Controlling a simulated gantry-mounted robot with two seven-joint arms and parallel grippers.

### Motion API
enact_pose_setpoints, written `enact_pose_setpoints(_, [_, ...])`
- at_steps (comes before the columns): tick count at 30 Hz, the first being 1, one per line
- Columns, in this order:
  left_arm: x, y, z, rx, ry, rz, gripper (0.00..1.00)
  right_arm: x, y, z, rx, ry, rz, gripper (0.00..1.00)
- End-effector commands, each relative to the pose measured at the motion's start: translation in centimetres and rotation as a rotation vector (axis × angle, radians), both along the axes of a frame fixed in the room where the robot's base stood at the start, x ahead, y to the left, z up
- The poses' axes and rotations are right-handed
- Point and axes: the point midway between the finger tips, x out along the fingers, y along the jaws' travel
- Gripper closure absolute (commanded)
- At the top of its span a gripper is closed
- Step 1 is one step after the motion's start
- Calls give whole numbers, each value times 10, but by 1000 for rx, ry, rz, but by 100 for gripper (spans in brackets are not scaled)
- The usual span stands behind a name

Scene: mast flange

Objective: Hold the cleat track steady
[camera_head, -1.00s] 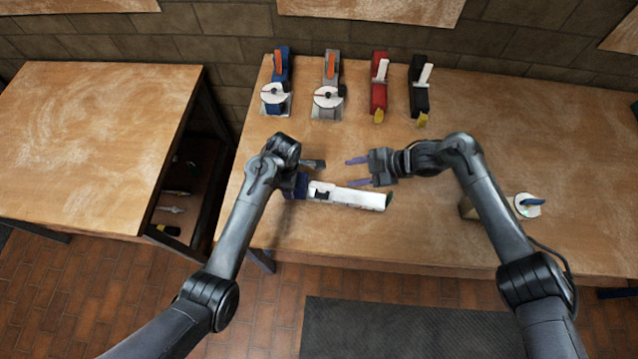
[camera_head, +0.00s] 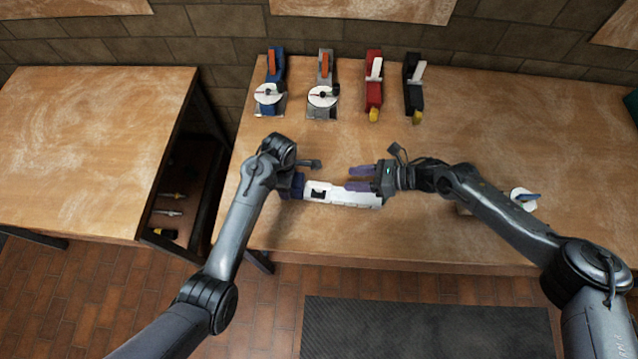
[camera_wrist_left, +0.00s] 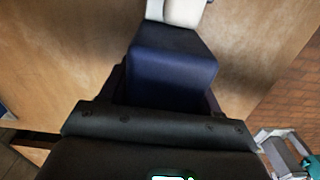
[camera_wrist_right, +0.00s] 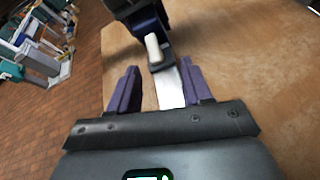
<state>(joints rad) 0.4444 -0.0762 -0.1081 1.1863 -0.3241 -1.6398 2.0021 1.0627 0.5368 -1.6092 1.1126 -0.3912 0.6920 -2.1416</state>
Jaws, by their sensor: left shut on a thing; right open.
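The white cleat track (camera_head: 342,194) lies left to right over the front middle of the workbench, with a dark slot near its left end. My left gripper (camera_head: 299,187) is shut on the track's left end; in the left wrist view its dark blue fingers (camera_wrist_left: 172,65) hide that end, and a pale piece of the track (camera_wrist_left: 185,10) shows beyond. My right gripper (camera_head: 360,179) is open at the track's right part. In the right wrist view the track (camera_wrist_right: 168,85) runs between its two purple fingers (camera_wrist_right: 160,88), with a gap visible on the left side.
Several tools stand along the bench's back: a blue one (camera_head: 276,65), a grey one (camera_head: 325,68), a red one (camera_head: 374,85) and a black one (camera_head: 413,90). A white round item with a blue part (camera_head: 524,198) is at the right. The bench's middle is clear.

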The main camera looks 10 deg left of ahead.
Motion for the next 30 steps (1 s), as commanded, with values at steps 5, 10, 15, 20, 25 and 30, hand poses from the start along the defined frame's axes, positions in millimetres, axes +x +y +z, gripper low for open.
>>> enact_pose_setpoints(5, [0, 0, 0, 0, 0, 0, 84, -8, -5, -2, 12, -158, 95, 51])
enact_pose_setpoints(10, [0, 0, 0, 0, 0, 0, 84, -12, 0, -6, 17, -215, 129, 51])
enact_pose_setpoints(15, [0, 0, 0, 0, 0, -1, 84, -12, 19, -13, 19, -220, 133, 51])
enact_pose_setpoints(20, [0, 0, 0, 0, 0, -1, 84, -11, 45, -24, 19, -220, 131, 51])
enact_pose_setpoints(25, [0, 0, 0, 0, -1, 0, 84, -11, 71, -35, 19, -220, 131, 51])
enact_pose_setpoints(30, [0, 0, 0, 0, 0, 0, 84, -10, 90, -43, 17, -219, 130, 51])
